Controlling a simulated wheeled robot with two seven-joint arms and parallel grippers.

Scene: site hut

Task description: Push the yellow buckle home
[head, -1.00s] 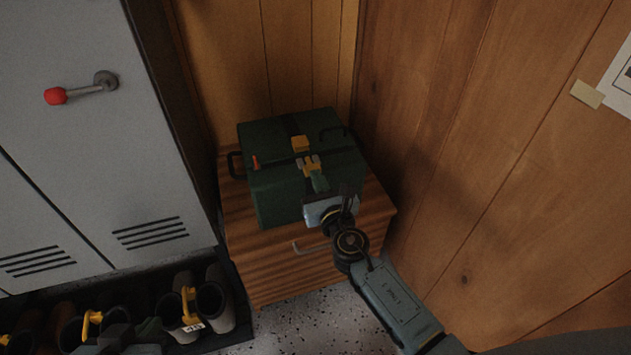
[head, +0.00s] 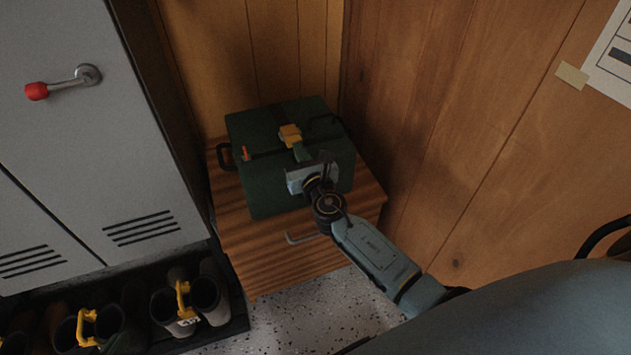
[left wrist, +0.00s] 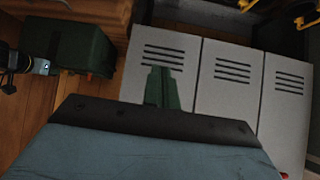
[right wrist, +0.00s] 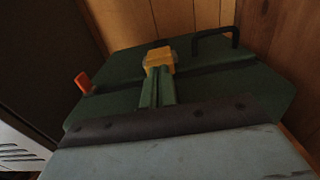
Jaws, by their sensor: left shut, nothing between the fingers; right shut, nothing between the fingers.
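The yellow buckle (head: 290,135) sits on the lid of a dark green case, on a dark strap. It also shows in the right wrist view (right wrist: 160,59), with a small grey part at its far left side. My right gripper (head: 299,148) is shut and empty. Its green fingertips (right wrist: 157,72) are at the buckle's near edge and appear to touch it, hiding part of that edge. I cannot tell whether the buckle's halves are fully seated. My left gripper (left wrist: 162,72) is shut and empty, away from the case, with locker doors behind it.
The green case (head: 265,190) stands on a wooden cabinet (head: 240,265) in a corner between wood-panelled walls. It has black handles and an orange tab (head: 246,153). Grey lockers (head: 80,150) stand left. Boots (head: 207,295) with yellow pulls stand on a dark tray below.

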